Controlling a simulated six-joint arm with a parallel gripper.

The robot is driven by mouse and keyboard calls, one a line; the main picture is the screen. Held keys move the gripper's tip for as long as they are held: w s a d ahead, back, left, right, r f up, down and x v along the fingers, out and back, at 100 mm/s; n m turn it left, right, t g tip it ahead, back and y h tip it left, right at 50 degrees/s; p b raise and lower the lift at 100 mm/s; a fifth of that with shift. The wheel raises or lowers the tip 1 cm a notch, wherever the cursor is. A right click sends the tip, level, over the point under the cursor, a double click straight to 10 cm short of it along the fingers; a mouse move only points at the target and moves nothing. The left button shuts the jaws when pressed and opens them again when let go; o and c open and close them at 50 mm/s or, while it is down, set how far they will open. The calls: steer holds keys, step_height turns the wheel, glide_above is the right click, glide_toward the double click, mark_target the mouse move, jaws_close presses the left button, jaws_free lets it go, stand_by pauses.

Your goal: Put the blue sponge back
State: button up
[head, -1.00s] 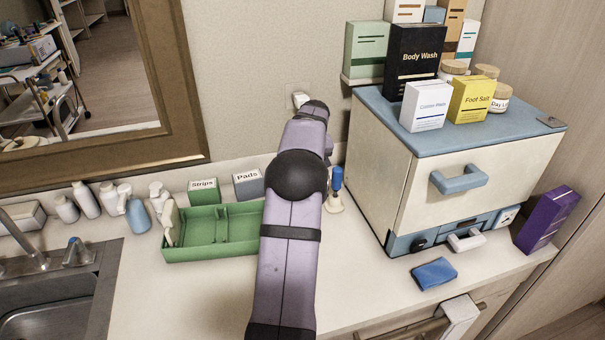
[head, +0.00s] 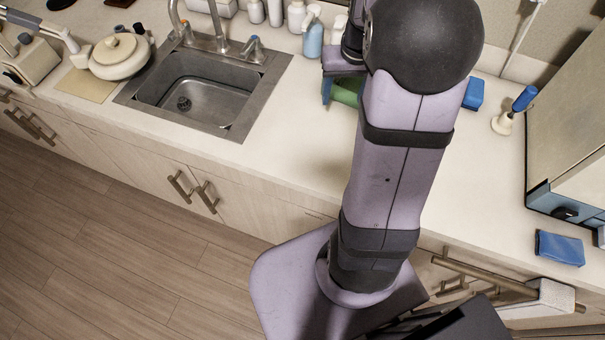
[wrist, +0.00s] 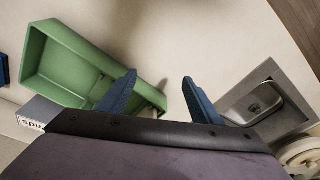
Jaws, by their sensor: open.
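Two blue block-like items show in the head view. One (head: 473,94) lies on the counter just right of my arm. The other (head: 560,248) lies at the right, in front of the warmer, and looks flat and creased. I cannot tell for sure which is the sponge. A blue edge (wrist: 3,68) also shows at the left of the wrist view. My gripper (wrist: 158,75) is open and empty, with bare counter between its fingertips. The green tray (wrist: 36,52) is left of the fingers in the wrist view. In the head view my arm hides most of the tray (head: 347,90).
The sink (head: 195,95) is left of my arm. Bottles (head: 313,38) stand by the wall behind it. A blue-handled plunger-like tool (head: 503,122) stands right, near the warmer (head: 572,150). Counter in front is clear.

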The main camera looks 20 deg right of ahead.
steer(key=s+a+f+n+g, duration=0.1)
steer(key=s+a+f+n, duration=0.1)
steer(key=s+a, duration=0.5)
steer(key=s+a+f+n, duration=0.1)
steer(key=s+a+f, duration=0.1)
steer(key=s+a, duration=0.5)
steer(key=a, duration=0.3)
steer(key=shift+s+a+f+n+g, duration=0.25)
steer(key=shift+s+n+g, duration=0.1)
steer(key=shift+n+g, duration=0.05)
